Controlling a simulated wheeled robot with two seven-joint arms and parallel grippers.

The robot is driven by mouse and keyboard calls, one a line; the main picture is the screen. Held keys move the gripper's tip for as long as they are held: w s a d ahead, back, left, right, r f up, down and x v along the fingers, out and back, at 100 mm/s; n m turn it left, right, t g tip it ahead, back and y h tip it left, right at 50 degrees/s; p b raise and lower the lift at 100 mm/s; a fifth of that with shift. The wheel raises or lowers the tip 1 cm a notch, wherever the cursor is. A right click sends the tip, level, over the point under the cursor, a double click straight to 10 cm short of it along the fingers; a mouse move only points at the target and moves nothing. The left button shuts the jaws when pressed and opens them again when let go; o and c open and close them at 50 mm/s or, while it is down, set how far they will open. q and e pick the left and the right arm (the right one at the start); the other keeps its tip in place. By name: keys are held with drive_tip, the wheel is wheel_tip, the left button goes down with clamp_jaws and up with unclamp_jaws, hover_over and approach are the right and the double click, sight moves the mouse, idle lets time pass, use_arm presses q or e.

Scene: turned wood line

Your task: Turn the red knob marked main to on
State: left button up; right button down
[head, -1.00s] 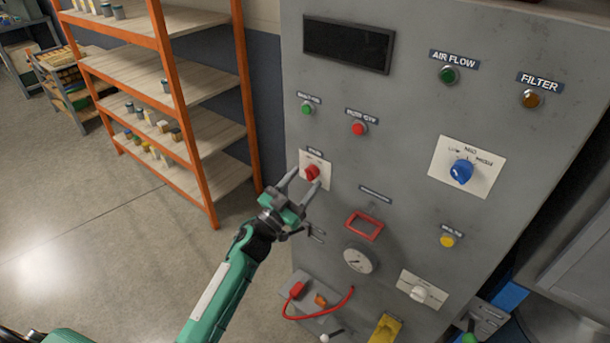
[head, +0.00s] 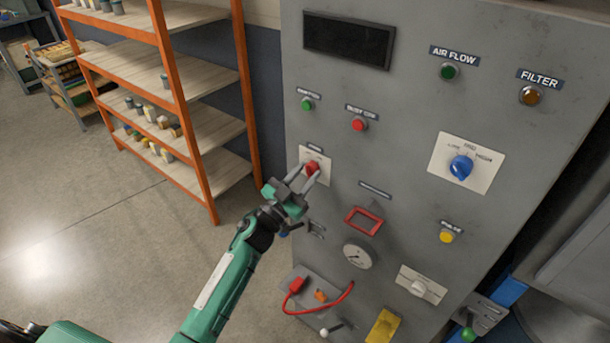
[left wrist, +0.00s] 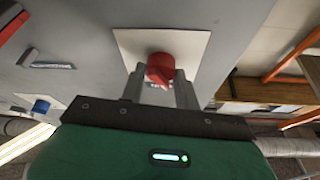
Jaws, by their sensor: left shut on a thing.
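The red knob (head: 312,167) sits on a pale plate (head: 325,172) at the left side of the grey panel. The small label above it is too blurred to read. My left gripper (head: 305,178) is at the knob, with its two fingers on either side of it, shut on it. In the left wrist view the red knob (left wrist: 160,68) shows between the fingertips, in front of its white plate (left wrist: 195,45). The knob's exact pointing direction is hard to tell. My right gripper is not clearly in view.
The grey panel (head: 400,120) also carries a blue knob (head: 461,167), a red-framed part (head: 363,221), a gauge (head: 358,255) and several coloured buttons. A red cable (head: 325,312) hangs low. An orange shelf (head: 170,85) stands left, with open floor before it.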

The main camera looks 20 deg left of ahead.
use_arm(q)
drive_tip(key=shift+w+a+r+m+g+h+p, duration=0.1)
drive_tip(key=shift+m+g+h+p, duration=0.65)
drive_tip(key=shift+m, duration=1.75)
drive_tip(key=shift+s+a+r+m+g+h+p, duration=0.1)
drive_tip(key=shift+m+g+h+p, duration=0.25)
drive_tip(key=shift+m+g, duration=1.45)
drive_tip(key=shift+w+m+g+h+p, duration=0.1)
drive_tip(key=shift+m+g+h+p, duration=0.45)
drive_tip(key=shift+m, duration=2.65)
drive_tip(key=shift+t, duration=0.3)
drive_tip(key=o, duration=1)
drive_tip(key=shift+a+f, duration=0.1)
